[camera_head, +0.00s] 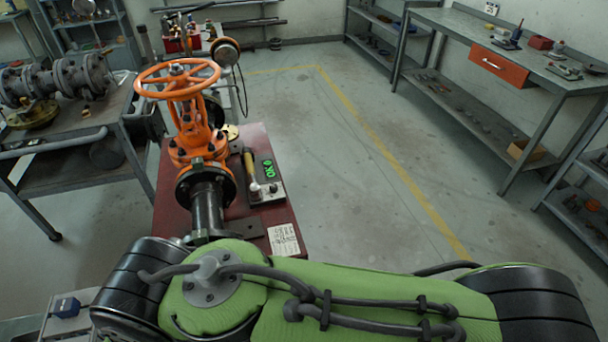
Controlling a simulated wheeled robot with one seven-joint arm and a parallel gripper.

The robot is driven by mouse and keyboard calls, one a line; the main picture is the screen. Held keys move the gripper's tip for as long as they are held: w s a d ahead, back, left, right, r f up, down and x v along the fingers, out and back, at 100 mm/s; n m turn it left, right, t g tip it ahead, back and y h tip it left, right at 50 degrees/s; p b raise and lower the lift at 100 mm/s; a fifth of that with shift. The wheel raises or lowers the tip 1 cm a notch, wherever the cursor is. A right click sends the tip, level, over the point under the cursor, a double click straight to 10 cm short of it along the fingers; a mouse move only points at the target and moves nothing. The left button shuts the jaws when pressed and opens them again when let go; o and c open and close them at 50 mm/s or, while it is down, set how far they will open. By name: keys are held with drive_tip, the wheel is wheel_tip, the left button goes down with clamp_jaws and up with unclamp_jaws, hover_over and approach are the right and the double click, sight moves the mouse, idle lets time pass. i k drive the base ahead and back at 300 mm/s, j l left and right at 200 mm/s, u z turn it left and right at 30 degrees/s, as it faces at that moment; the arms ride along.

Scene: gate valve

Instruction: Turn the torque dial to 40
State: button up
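A small grey box (267,192) sits on the red bench top, right of the orange gate valve (197,130). It has a green lit display (268,169) turned sideways, too small to read surely. Small knobs (272,188) show on the box below the display; I cannot tell which one is the torque dial or its setting. A tool with a yellow handle (249,165) stands or lies at the box's left side. My green and black arm crosses the bottom of the view. My gripper is not in view.
The valve has an orange handwheel (178,78) and a dark flanged pipe (207,205). A paper sheet (284,239) lies at the red bench's (166,205) front right. A steel table (75,165) is at left, a workbench (475,45) at right. The floor between is clear.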

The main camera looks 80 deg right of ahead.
sight(274, 188)
drive_tip(key=z, duration=2.35)
drive_tip(key=l+u, duration=0.2)
drive_tip(key=l, duration=0.15)
drive_tip(key=k+l+u, duration=0.2)
drive_tip(key=l+u, duration=0.2)
drive_tip(key=l, duration=0.25)
drive_tip(key=k+l+u, duration=0.2)
drive_tip(key=l+u, duration=0.35)
drive_tip(key=l, duration=0.2)
drive_tip(key=l+u, duration=0.3)
drive_tip(key=l, duration=0.25)
drive_tip(key=l+u, duration=0.35)
drive_tip(key=l, duration=0.2)
drive_tip(key=k+l+u, duration=0.3)
drive_tip(key=l, duration=0.15)
drive_tip(key=i+l+u, duration=0.3)
drive_tip(key=l+u, duration=0.3)
drive_tip(key=l, duration=0.25)
drive_tip(key=i+l+u, duration=0.1)
drive_tip(key=l+u, duration=0.2)
drive_tip(key=l, duration=0.15)
drive_tip(key=l+u, duration=0.3)
drive_tip(key=l, duration=0.2)
drive_tip(key=i+l+u, duration=0.3)
drive_tip(key=u, duration=0.15)
drive_tip(key=l, duration=0.1)
